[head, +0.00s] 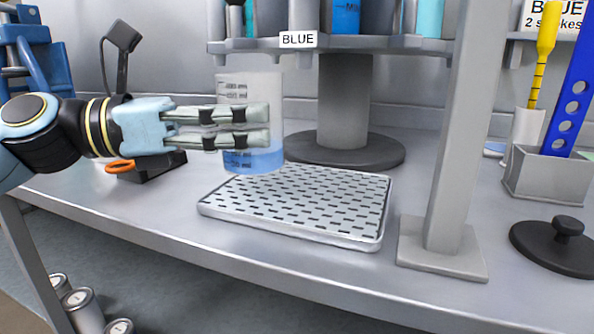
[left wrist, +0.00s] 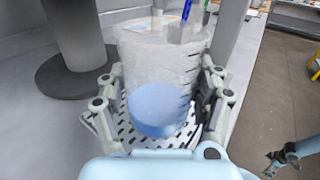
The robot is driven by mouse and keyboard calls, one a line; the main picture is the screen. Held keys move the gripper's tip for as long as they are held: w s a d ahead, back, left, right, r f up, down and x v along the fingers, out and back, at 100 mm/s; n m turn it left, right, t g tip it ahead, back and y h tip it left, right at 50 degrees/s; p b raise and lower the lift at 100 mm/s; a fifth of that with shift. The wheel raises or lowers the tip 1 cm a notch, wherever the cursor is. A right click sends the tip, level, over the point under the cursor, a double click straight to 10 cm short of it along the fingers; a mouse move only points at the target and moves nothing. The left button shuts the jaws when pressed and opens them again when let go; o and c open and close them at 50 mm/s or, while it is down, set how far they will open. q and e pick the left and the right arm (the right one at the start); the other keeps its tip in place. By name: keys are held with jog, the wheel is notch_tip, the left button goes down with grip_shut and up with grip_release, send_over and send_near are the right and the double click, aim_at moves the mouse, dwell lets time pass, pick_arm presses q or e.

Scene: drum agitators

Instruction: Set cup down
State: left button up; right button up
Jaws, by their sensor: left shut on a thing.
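A clear cup (head: 254,88) with blue liquid in its bottom is upright, and my left gripper (head: 262,126) is shut on it. The gripper reaches in from the left, its fingers level around the cup's sides. The cup also shows in the left wrist view (left wrist: 160,75) between the two fingers. Its base shows at the back left edge of a silver perforated tray (head: 300,208). I cannot tell whether it touches the tray. Part of what looks like my right arm and gripper (left wrist: 283,160) shows small at the lower right of the left wrist view; its jaw state is unclear.
A round-based stand (head: 345,150) with a shelf labelled BLUE rises behind the tray. A grey post (head: 445,250) stands to the tray's right. A black lid (head: 558,248) and a grey holder (head: 545,180) are farther right. An orange-handled item (head: 120,166) lies under my left arm.

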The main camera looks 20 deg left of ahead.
pick_arm(q)
jog(key=p+x, duration=0.1)
jog(key=x, duration=0.4)
jog(key=shift+w+d+r+p, duration=0.1)
jog(key=shift+w+d+p, duration=0.15)
jog(key=shift+p, duration=0.15)
jog(key=shift+w+d, duration=0.15)
jog(key=shift+d, duration=0.05)
notch_tip(320, 180, down, 4)
jog(key=b, duration=0.3)
jog(key=shift+r, duration=0.1)
jog(key=o, duration=0.9)
jog(key=shift+f, duration=0.2)
jog(key=o, duration=0.5)
jog(key=shift+r, duration=0.1)
